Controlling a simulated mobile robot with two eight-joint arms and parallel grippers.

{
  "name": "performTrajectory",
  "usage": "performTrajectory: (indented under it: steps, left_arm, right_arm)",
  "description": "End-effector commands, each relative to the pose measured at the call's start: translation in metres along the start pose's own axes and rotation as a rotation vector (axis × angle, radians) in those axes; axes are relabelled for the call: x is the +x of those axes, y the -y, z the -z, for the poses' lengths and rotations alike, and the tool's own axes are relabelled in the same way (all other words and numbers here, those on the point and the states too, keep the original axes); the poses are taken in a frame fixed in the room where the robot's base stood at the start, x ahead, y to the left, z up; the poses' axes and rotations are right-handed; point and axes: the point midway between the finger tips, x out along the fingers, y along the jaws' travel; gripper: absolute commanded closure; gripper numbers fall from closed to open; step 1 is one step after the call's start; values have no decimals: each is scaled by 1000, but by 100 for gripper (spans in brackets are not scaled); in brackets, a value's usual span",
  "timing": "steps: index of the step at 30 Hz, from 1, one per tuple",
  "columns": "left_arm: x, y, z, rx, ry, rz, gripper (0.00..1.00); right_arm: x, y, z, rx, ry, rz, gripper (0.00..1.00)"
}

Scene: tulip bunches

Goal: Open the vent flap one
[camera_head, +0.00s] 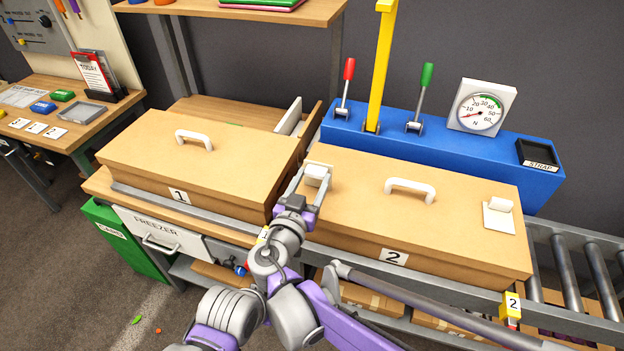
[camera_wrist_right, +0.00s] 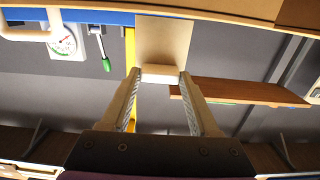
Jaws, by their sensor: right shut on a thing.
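Vent flap one, a pale plate with a white block-shaped tab (camera_head: 317,174), is at the left end of the carton lid marked 2 (camera_head: 350,210). My right gripper (camera_head: 308,190) is shut on the tab. The right wrist view shows the tab (camera_wrist_right: 160,74) between the fingertips of the gripper (camera_wrist_right: 161,80), and the pale plate (camera_wrist_right: 164,42) standing out from the lid edge. Its exact angle is hard to tell. A second flap (camera_head: 499,217) lies at the lid's right end. My left gripper is not in view.
A lid marked 1 (camera_head: 190,160) sits to the left. Behind is a blue console (camera_head: 450,148) with a red lever (camera_head: 346,85), a green lever (camera_head: 421,95), a yellow post (camera_head: 380,70) and a gauge (camera_head: 482,107). A white handle (camera_head: 410,187) rises mid-lid. Rollers (camera_head: 600,275) are at right.

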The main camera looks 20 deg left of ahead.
Motion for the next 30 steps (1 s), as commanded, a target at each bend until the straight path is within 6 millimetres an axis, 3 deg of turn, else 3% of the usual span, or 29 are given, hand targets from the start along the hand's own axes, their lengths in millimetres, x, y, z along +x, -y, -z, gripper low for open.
performTrajectory:
  steps: [8,9,13,30]
  left_arm:
    - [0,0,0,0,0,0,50]
    - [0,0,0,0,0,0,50]
    - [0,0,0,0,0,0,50]
    - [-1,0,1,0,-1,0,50]
  right_arm:
    - [0,0,0,0,0,-1,100]
    - [0,0,0,0,0,-1,33]
    - [0,0,0,0,1,-1,10]
    - [1,-1,1,-1,1,-2,7]
